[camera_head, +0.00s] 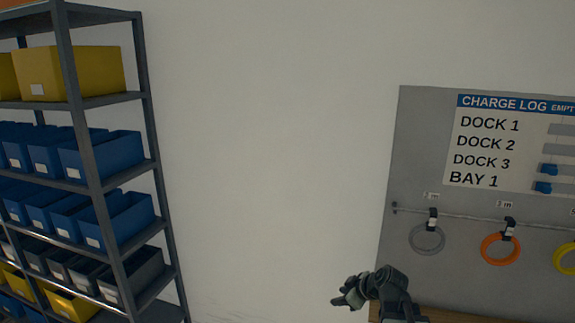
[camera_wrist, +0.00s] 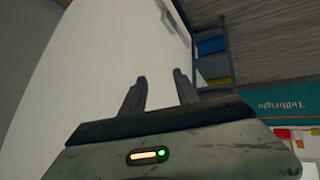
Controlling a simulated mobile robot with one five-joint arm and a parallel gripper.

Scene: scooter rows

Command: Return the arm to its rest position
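My gripper (camera_head: 345,297) shows at the bottom of the head view, at the end of my dark, bent arm, in front of the white wall. In the wrist view my gripper (camera_wrist: 160,88) has its two dark fingers apart with a gap between them. Nothing sits between the fingers; only the white wall shows behind them. The gripper touches nothing that I can see.
A grey shelf rack (camera_head: 150,150) with yellow and blue bins stands at the left. A grey board (camera_head: 412,150) at the right carries a charge log (camera_head: 510,145) and hanging grey (camera_head: 427,250), orange (camera_head: 483,250) and yellow rings. A wooden edge (camera_head: 450,315) lies below the board.

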